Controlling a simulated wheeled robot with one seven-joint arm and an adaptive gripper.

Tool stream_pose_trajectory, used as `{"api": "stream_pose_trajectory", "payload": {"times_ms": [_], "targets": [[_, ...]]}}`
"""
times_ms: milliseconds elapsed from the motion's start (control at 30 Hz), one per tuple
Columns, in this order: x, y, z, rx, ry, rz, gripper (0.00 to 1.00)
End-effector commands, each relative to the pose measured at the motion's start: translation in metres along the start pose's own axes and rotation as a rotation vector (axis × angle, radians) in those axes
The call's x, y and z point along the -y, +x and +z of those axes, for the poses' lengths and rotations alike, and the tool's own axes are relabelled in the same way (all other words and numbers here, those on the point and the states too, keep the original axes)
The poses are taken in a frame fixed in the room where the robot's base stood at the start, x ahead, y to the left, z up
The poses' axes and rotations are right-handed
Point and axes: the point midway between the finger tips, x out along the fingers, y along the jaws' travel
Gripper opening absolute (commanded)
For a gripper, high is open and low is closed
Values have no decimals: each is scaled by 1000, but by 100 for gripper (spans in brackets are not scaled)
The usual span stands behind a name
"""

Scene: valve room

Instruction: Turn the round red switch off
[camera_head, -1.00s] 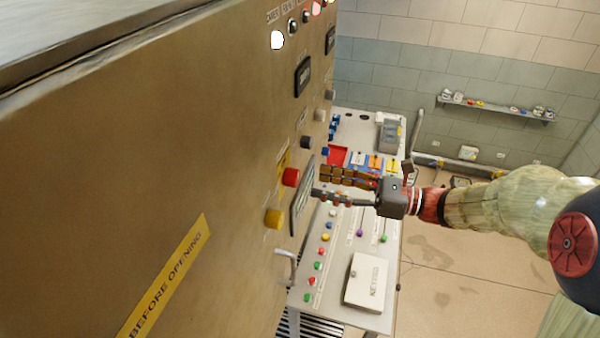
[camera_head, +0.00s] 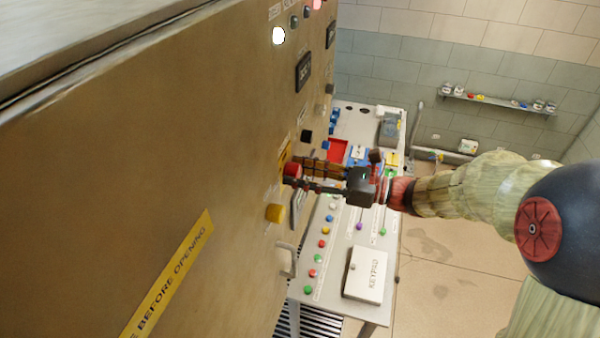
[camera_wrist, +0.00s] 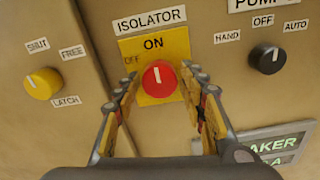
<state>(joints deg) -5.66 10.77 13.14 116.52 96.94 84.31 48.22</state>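The round red switch (camera_wrist: 158,82) sits on a yellow plate labelled ISOLATOR on the cabinet front. Its white mark points up toward ON; OFF is printed at the upper left of the knob. The switch also shows in the head view (camera_head: 291,171). My gripper (camera_wrist: 161,92) is open, with one finger on each side of the red switch. In the head view my gripper (camera_head: 303,174) reaches the panel from the right, its tips at the switch. I cannot tell whether either finger touches it.
A yellow knob (camera_wrist: 42,84) with SHUT, FREE and LATCH labels is left of the switch. A black PUMP knob (camera_wrist: 268,58) is to the right. A display (camera_wrist: 276,146) lies lower right. A side console with a keypad box (camera_head: 366,275) stands beyond the cabinet.

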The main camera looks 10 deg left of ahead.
Motion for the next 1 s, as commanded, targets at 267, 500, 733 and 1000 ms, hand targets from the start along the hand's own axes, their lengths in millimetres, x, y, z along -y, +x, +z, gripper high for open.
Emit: {"api": "stream_pose_trajectory", "payload": {"times_ms": [267, 500, 733, 1000], "targets": [[0, 0, 0, 0, 0, 0, 24], [0, 0, 0, 0, 0, 0, 10], [0, 0, 0, 0, -9, 0, 7], [1, 0, -2, -1, -109, 0, 7]]}}
